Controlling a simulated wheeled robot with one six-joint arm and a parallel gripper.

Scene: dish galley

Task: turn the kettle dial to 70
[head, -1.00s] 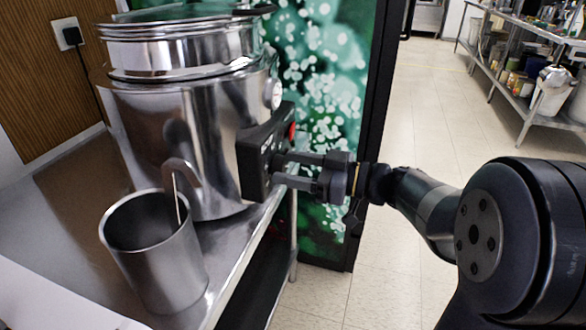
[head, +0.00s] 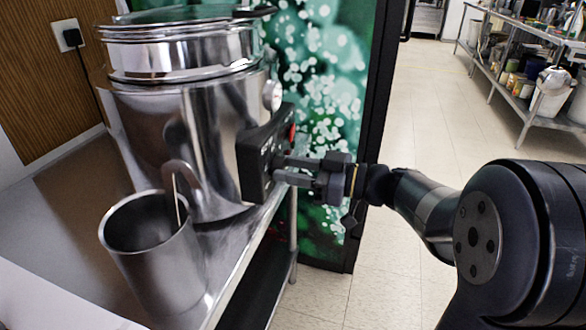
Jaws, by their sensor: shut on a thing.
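The kettle (head: 180,120) is a large shiny steel pot with a lid, standing on a metal table. A black control box (head: 254,165) is fixed to its right side, with a red part (head: 292,132) near its top and a round white gauge (head: 274,95) above it. My gripper (head: 282,170) comes in from the right, level, with its fingertips at the face of the control box. It is shut on the dial there. The dial is mostly hidden between the fingers, and its marks and setting cannot be read.
An open steel cup (head: 155,255) with a thin stick in it stands on the table (head: 50,215) in front of the kettle. A green patterned cabinet (head: 325,90) stands close behind. The floor to the right is clear up to a loaded shelf (head: 530,40).

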